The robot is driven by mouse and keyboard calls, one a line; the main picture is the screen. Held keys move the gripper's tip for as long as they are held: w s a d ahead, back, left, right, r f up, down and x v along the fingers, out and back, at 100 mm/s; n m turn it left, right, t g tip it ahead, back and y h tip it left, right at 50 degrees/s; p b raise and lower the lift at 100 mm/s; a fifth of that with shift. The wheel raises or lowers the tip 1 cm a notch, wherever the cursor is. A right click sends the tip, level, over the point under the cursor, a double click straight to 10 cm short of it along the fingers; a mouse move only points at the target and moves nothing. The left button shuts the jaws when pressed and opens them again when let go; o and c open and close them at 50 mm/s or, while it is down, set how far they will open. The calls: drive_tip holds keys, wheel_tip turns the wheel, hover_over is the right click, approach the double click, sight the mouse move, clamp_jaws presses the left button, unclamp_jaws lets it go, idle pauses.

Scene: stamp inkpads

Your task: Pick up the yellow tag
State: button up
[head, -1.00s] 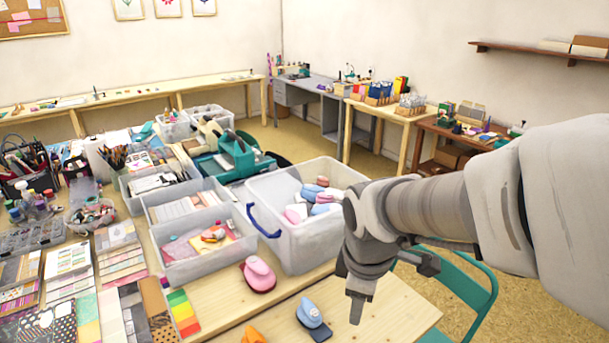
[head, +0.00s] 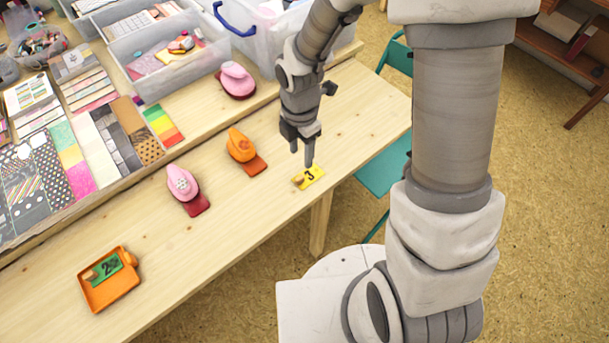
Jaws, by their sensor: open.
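The yellow tag (head: 313,173) lies flat on the wooden table near its front edge. It bears a black number 3 and has a small wooden knob (head: 298,181) at its left end. My gripper (head: 303,154) points down just above the tag's far side. It is open with nothing seen between the fingers. I cannot tell whether the fingertips touch the tag.
An orange punch (head: 241,147) stands left of my gripper, with pink punches (head: 182,185) (head: 236,77) farther off. An orange tray (head: 110,292) holds a green tag (head: 107,269) numbered 2. A teal chair (head: 385,165) stands beyond the edge.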

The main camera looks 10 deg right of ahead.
sight(301, 176)
wheel_tip(301, 176, down, 11)
drive_tip(key=shift+w+a+r+b, duration=0.1)
drive_tip(key=shift+w+r+b, duration=0.1)
drive_tip(key=shift+b, duration=0.9)
drive_tip(key=shift+c, duration=0.2)
clamp_jaws()
